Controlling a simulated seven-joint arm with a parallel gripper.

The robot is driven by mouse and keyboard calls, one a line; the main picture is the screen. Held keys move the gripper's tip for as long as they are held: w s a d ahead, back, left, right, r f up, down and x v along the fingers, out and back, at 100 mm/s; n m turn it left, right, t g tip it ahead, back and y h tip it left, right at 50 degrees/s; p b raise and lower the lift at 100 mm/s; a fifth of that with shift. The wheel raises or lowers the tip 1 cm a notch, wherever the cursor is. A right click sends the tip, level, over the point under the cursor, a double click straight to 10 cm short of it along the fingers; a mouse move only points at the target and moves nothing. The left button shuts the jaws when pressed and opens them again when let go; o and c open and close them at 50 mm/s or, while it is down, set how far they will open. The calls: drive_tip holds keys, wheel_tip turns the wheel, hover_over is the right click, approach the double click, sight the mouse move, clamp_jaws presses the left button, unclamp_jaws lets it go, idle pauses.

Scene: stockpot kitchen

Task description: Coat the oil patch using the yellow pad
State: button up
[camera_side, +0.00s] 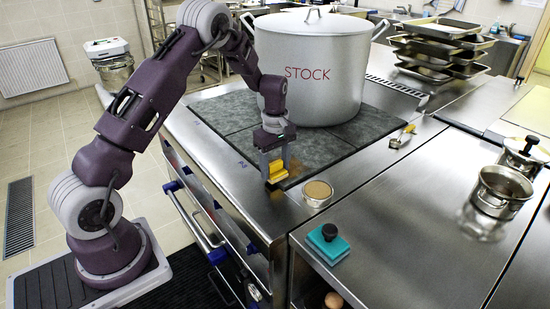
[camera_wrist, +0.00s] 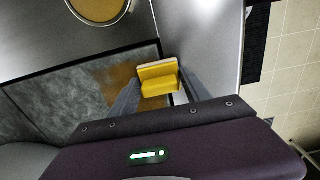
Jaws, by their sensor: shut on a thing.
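My gripper (camera_side: 276,167) is shut on the yellow pad (camera_side: 277,174), low over the front corner of the dark hob. In the wrist view the pad (camera_wrist: 158,86) sits between the two grey fingers of my gripper (camera_wrist: 158,92), with a pale strip along its far edge. A brownish-orange oil patch (camera_wrist: 120,78) shows on the hob's corner, just left of the pad; the pad and a finger may hide part of it. I cannot tell whether the pad touches the surface.
A round tin with tan contents (camera_side: 318,192) stands close right of the pad. A large STOCK pot (camera_side: 315,75) stands on the hob behind my gripper.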

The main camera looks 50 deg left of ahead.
sight(299, 160)
drive_tip(key=shift+w+f, duration=0.25)
drive_tip(key=shift+w, duration=0.55)
drive_tip(key=shift+c, duration=0.5)
drive_tip(key=shift+w, duration=4.9)
drive_tip(key=shift+a, duration=1.15)
drive_tip(key=shift+s+d, duration=0.1)
drive_tip(key=shift+s, duration=5.65)
drive_tip(key=shift+a, duration=0.8)
drive_tip(key=shift+w+a, duration=0.35)
drive_tip(key=shift+w, duration=0.1)
drive_tip(key=shift+w+a, duration=0.1)
drive_tip(key=shift+w, duration=4.55)
drive_tip(key=shift+w+r, duration=0.1)
drive_tip(key=shift+w, duration=0.55)
wheel_tip(299, 160, up, 8)
